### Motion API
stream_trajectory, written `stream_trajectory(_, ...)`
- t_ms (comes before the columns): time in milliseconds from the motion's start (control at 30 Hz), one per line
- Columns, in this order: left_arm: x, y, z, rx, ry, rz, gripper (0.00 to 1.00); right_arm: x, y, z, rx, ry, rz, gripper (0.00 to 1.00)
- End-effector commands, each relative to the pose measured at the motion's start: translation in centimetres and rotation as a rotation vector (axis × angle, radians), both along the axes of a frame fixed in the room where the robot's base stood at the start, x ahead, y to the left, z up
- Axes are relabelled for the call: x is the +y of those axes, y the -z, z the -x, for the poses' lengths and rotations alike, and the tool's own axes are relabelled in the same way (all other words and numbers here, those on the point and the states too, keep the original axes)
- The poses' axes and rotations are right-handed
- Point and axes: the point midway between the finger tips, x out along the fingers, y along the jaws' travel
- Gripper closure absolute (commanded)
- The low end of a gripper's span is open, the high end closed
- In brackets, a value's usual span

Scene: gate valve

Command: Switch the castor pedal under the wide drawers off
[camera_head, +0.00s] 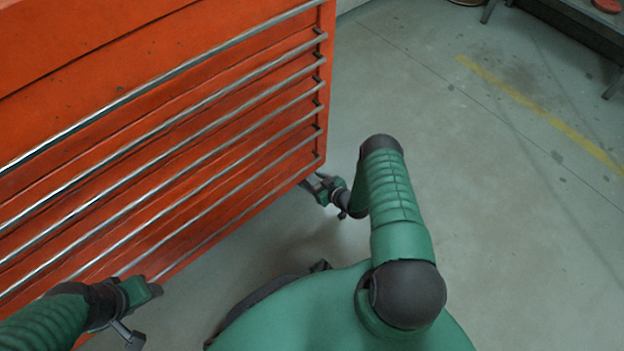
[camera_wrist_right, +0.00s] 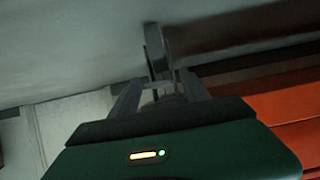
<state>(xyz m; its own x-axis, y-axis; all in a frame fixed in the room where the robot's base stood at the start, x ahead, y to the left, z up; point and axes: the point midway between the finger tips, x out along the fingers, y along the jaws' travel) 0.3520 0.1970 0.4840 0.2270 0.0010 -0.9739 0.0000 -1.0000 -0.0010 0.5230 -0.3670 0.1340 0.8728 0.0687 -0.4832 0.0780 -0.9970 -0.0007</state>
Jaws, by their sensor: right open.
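The orange chest with wide drawers (camera_head: 150,130) fills the left of the head view. My right gripper (camera_head: 308,184) is at the chest's lower right corner, its fingertips partly hidden by the chest edge. In the right wrist view my right gripper (camera_wrist_right: 160,88) is open, its fingers pointing at a grey castor (camera_wrist_right: 156,48) under the chest. A small dark part, perhaps the pedal, shows between or just beyond the fingertips; contact and its position cannot be told. My left gripper (camera_head: 148,291) is in front of the lower drawers at lower left; its opening is unclear.
Long metal handles run across the drawer fronts. The grey floor (camera_head: 480,200) is clear to the right, with a yellow line (camera_head: 540,112). A dark bench (camera_head: 580,20) stands at the top right. The chest's orange side also shows in the wrist view (camera_wrist_right: 285,105).

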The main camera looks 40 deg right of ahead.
Motion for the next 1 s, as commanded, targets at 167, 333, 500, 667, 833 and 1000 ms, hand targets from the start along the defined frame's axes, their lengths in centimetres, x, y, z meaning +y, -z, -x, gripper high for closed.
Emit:
stream_trajectory(167,0.0,-3.5,0.0,0.0,0.0,0.0,0.45,-0.3,-3.0,3.9,0.006,0.002,-0.002,0.45)
stream_trajectory(333,0.0,-6.2,0.0,-0.001,0.0,0.0,0.45,-0.7,-5.3,8.4,0.006,0.003,-0.003,0.45)
stream_trajectory(500,0.0,-7.9,0.0,0.0,0.0,0.0,0.45,-0.9,-7.1,12.0,0.005,0.002,-0.003,0.45)
stream_trajectory(667,0.0,-8.5,0.0,0.0,0.0,0.0,0.45,-1.1,-7.7,13.7,0.003,0.001,-0.002,0.45)
stream_trajectory(833,0.0,-8.4,0.0,0.0,0.0,0.0,0.45,-1.1,-7.6,14.0,0.003,0.0,-0.001,0.45)
stream_trajectory(1000,0.0,-8.4,0.0,0.0,0.0,0.0,0.45,-1.1,-7.6,13.9,0.003,0.0,-0.001,0.45)
